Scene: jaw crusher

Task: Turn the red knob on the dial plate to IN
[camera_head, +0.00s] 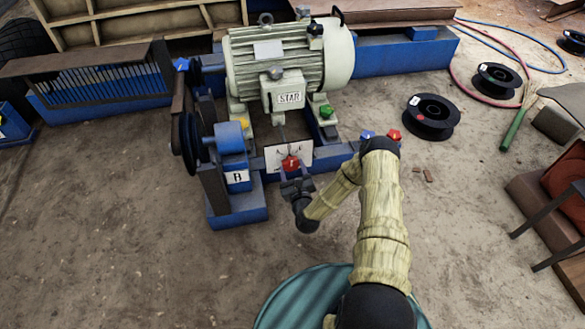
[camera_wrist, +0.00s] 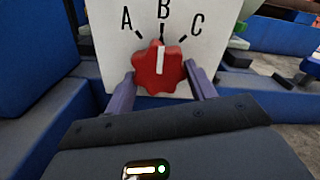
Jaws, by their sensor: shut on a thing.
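The red knob (camera_head: 291,163) sits on the white dial plate (camera_head: 305,156) at the front of the blue frame. In the wrist view the red knob (camera_wrist: 158,70) has a scalloped rim and a white pointer line. The dial plate (camera_wrist: 103,42) there carries the letters A, B and C with tick marks; no IN is visible. The pointer stands nearly upright, towards B. My gripper (camera_head: 294,186) reaches the knob from the front. In the wrist view my gripper (camera_wrist: 161,84) is shut on the knob, one purple finger on each side.
A cream motor (camera_head: 285,62) marked STAR stands behind the plate. A blue box (camera_head: 232,142) and pulley are close on the left. The ground in front is mostly clear.

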